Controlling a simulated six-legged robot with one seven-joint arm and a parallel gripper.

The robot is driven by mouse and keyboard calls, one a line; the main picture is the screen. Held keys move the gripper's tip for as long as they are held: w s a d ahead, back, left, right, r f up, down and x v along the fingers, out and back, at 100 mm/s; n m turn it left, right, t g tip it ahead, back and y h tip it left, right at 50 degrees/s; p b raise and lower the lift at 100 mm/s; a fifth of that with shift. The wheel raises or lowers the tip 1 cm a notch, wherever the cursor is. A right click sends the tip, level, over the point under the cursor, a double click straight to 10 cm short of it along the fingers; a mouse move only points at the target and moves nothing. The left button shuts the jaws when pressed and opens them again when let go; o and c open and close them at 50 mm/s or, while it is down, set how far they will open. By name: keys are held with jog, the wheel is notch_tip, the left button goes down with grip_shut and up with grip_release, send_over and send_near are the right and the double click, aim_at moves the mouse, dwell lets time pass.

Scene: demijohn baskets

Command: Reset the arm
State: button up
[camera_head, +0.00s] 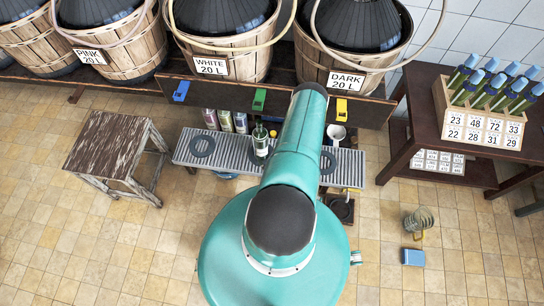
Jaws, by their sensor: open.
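My teal arm (300,140) rises from my round teal body (235,260) and reaches away toward the baskets, over the grey slatted rack. Its dark rounded joint (280,222) is nearest the camera. The far end of the visible link is at the front of the dark shelf. My gripper does not show; the arm hides whatever lies beyond or beneath that link. I cannot tell whether anything is held.
Baskets labelled PINK (115,50), WHITE (250,60) and DARK (382,72) stand behind. A green bottle (260,142) stands on the rack (225,162). A stool (112,145), bottle crate (490,130), glass mug (417,221) and blue block (413,257) flank me. Tiled floor is open left.

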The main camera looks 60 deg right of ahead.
jog(key=shift+s+a+r, duration=0.15)
jog(key=shift+s+r, duration=0.05)
jog(key=shift+s, duration=0.15)
dwell(0.5)
